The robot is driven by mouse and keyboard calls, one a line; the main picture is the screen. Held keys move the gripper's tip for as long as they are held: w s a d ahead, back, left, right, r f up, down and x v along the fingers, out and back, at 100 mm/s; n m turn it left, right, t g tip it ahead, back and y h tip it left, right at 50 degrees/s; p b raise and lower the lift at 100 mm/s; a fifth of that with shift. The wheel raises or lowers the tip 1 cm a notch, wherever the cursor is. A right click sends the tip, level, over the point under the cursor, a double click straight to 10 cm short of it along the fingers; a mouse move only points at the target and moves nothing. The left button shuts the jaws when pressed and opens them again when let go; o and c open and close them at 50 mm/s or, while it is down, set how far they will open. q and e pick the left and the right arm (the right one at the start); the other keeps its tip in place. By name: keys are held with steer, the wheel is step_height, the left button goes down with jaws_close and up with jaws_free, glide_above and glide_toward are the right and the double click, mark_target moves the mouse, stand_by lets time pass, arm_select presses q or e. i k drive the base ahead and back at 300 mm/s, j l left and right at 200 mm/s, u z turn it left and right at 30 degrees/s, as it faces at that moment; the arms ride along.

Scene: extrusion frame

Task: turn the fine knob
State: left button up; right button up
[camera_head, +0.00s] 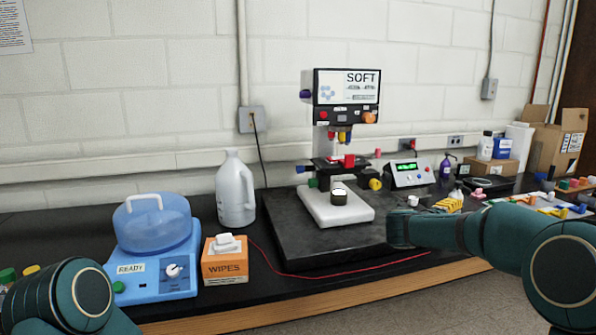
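A microscope-like instrument (347,87) marked SOFT stands upright on a dark slab, with a white base. Its side knobs include a yellow knob (375,184) low on the right, a blue knob (301,169) and a green knob (312,183) low on the left, and a purple knob (305,94) high on the left. I cannot tell which is the fine knob. My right gripper (398,228) is over the slab's right front, below and apart from the yellow knob; its fingers cannot be made out. My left arm shows at the lower left, but its gripper is not visible.
The dark slab (290,245) has bare room in front of the instrument. A blue READY device (155,290), an orange wipes box (224,268) and a white jug (235,195) stand left. A box with a green display (408,173) stands right. A red wire crosses the bench front.

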mark_target(299, 169)
steer(key=i+u, duration=0.3)
steer(key=u, duration=0.15)
steer(key=i+l+u, duration=0.2)
steer(key=u, duration=0.25)
steer(key=i+l, duration=0.1)
steer(key=i, duration=0.2)
steer(key=i+l, duration=0.15)
steer(key=i+j, duration=0.05)
steer(key=i, duration=0.05)
